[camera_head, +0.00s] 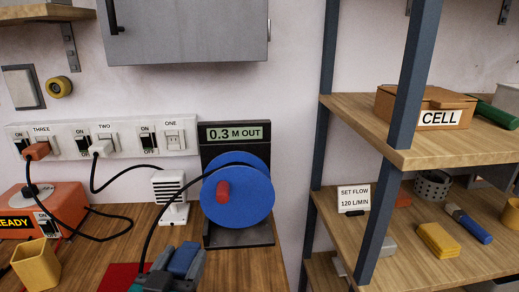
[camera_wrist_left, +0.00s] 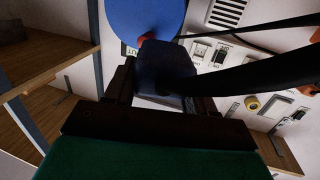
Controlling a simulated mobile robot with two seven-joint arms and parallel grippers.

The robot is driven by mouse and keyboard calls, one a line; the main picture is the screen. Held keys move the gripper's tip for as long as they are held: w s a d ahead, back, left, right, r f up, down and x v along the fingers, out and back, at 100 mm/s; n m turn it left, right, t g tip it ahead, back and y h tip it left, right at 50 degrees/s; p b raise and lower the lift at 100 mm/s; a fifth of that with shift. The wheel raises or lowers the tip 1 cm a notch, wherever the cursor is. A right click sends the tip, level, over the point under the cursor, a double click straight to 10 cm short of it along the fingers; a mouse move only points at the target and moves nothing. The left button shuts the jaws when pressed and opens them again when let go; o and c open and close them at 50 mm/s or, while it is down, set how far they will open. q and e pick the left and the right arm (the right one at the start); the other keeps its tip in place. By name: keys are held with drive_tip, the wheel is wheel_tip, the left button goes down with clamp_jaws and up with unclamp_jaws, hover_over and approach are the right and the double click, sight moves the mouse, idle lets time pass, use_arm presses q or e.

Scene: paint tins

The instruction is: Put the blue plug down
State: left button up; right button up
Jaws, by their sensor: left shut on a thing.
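My left gripper (camera_head: 173,272) is at the bottom of the head view, shut on the blue plug (camera_head: 185,258). In the left wrist view the plug (camera_wrist_left: 166,68) sits between the fingers, dark in shadow, with a thick black cable leaving it to the right. The plug's prongs do not show. In the head view a black cable curves from the blue reel (camera_head: 240,197) down towards the gripper. The reel has a red knob (camera_head: 222,192) and a display (camera_head: 234,134) reading 0.3 M OUT. The wood worktop (camera_head: 150,222) lies under the gripper. My right gripper is not in view.
A red mat (camera_head: 117,278) lies left of the gripper. A white vented block (camera_head: 171,190) stands left of the reel. A wall socket strip (camera_head: 115,138) holds an orange plug (camera_head: 36,151) and a white plug (camera_head: 101,148). A yellow cup (camera_head: 37,265) stands far left. A shelf post (camera_head: 374,235) rises right.

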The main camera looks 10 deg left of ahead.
use_arm(q)
drive_tip(key=w+a+r+n+y+b, duration=0.1)
drive_tip(key=w+a+r+y+b, duration=0.15)
drive_tip(key=a, duration=0.45)
drive_tip(key=w+a+r+n+y+b, duration=0.2)
drive_tip(key=a+r+b, duration=0.1)
drive_tip(key=a, duration=0.3)
drive_tip(key=shift+g, duration=0.3)
drive_tip(key=f+b, duration=0.1)
drive_tip(key=f, duration=0.4)
drive_tip(key=f+b, duration=0.1)
drive_tip(key=f, duration=0.4)
drive_tip(key=f+b, duration=0.2)
drive_tip(key=f, duration=0.3)
drive_tip(key=shift+w+a, duration=0.2)
drive_tip(key=shift+a, duration=0.1)
wheel_tip(320, 180, down, 4)
drive_tip(key=shift+r+b, duration=0.2)
drive_tip(key=shift+b, duration=0.4)
drive_tip(key=shift+f, duration=0.35)
drive_tip(key=shift+h, duration=0.25)
drive_tip(key=shift+f, duration=0.2)
drive_tip(key=o, duration=1)
drive_tip(key=shift+o, duration=0.8)
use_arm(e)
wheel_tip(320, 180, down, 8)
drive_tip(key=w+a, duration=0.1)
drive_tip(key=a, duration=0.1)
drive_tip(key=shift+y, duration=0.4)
